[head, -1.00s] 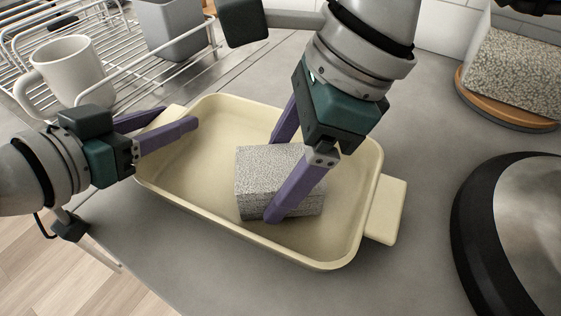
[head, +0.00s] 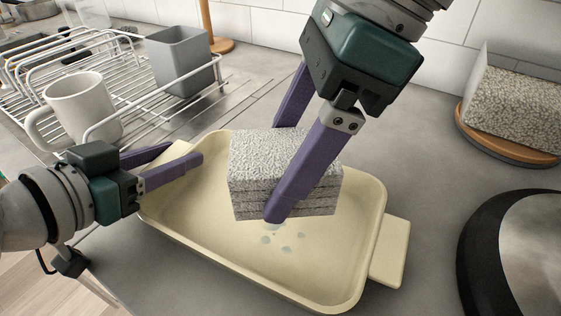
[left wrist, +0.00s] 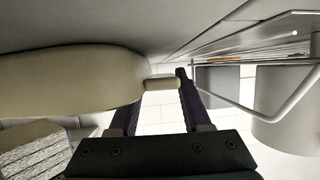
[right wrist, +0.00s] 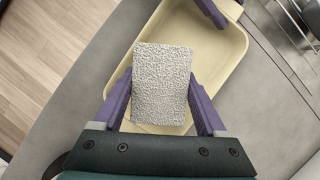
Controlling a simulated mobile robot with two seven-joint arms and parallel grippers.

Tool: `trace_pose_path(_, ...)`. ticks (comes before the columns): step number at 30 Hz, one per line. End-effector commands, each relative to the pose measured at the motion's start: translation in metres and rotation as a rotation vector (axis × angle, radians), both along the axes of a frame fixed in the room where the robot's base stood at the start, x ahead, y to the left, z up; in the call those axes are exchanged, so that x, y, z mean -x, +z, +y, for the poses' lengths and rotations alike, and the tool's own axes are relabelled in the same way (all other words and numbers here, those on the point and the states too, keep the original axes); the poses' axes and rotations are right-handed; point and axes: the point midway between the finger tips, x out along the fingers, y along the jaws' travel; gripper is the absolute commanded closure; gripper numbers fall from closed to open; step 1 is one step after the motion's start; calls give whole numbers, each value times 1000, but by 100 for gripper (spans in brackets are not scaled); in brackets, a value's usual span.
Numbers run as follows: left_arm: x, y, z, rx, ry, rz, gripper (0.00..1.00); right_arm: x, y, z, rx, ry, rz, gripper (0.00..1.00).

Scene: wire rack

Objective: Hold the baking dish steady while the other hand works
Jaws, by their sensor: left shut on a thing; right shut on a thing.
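The cream baking dish (head: 330,275) stands on the grey counter, with a tab handle at each end. My left gripper (head: 184,156) is shut on its left end handle; the left wrist view shows that handle (left wrist: 163,82) by the fingers. My right gripper (head: 279,168) is shut on a grey speckled block (head: 262,160) with layered sides. The block is held above the dish floor and also shows between the fingers in the right wrist view (right wrist: 163,85). Several pale, wet-looking spots (head: 280,240) lie on the dish floor below it.
A wire rack (head: 120,110) with a white mug (head: 80,108) and a grey container (head: 181,62) stands at the back left. A speckled block on a round wooden base (head: 510,145) and a dark-rimmed round object (head: 520,250) are at the right.

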Motion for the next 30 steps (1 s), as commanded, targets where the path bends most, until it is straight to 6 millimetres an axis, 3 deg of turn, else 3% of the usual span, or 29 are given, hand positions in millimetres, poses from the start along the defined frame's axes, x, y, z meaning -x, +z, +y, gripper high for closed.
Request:
trace_pose_path(13, 0, -1, 0, -5, -1, 0, 100, 1, -5, 0, -1, -1, 1, 80)
trace_pose_path(24, 0, -1, 0, -5, -1, 0, 100, 2, -50, 0, 0, -2, 3, 80)
trace_pose_path(30, 0, -1, 0, -5, -1, 0, 100, -16, -54, -9, 0, -2, 0, 80)
